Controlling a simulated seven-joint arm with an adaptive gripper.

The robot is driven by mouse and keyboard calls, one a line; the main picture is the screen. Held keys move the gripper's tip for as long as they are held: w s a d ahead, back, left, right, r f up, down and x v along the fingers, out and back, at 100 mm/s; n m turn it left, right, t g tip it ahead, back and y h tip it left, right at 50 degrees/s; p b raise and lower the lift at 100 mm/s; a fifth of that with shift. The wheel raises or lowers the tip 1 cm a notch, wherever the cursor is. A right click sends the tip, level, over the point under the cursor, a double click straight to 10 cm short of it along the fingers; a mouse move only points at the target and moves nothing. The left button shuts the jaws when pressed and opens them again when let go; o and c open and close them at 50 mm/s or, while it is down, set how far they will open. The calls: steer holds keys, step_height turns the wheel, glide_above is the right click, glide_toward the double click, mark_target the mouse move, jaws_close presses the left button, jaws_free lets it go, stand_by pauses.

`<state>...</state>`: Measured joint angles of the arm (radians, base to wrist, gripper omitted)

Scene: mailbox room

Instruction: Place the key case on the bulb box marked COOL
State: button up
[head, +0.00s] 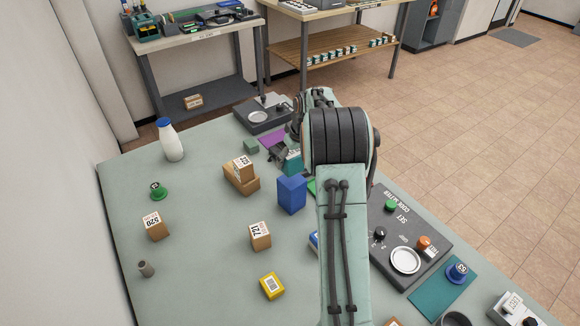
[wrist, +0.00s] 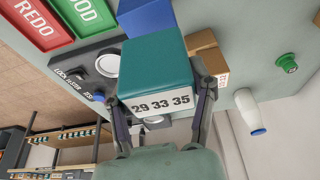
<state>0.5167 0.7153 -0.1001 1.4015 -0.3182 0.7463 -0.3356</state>
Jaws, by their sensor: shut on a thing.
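The key case (wrist: 155,60) is a teal box with a white label reading 29 33 35. In the wrist view it sits between the two fingers of my gripper (wrist: 160,92), which is shut on its sides. In the head view the key case (head: 293,163) shows partly behind my arm, with my gripper (head: 284,154) around it near the table's far part. I cannot read COOL on anything. A plain blue box (head: 291,195) stands just in front of the gripper, and in the wrist view it is beyond the case (wrist: 150,17); its marking is not visible.
A yellow box (head: 271,286) is in front. A dark control panel (head: 408,235) lies right. A purple mat (head: 272,140) is beyond.

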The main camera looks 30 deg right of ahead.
mark_target(290, 168)
steer(key=shift+w+d+f, duration=0.1)
steer(key=shift+w+f, duration=0.1)
steer(key=shift+f, duration=0.05)
steer(key=shift+s+x, duration=0.2)
steer(key=shift+x, duration=0.65)
steer(key=shift+s+x, duration=0.15)
steer(key=shift+x, duration=0.7)
steer(key=shift+d+f, duration=0.1)
steer(key=shift+f, duration=0.1)
steer(key=o, duration=1.2)
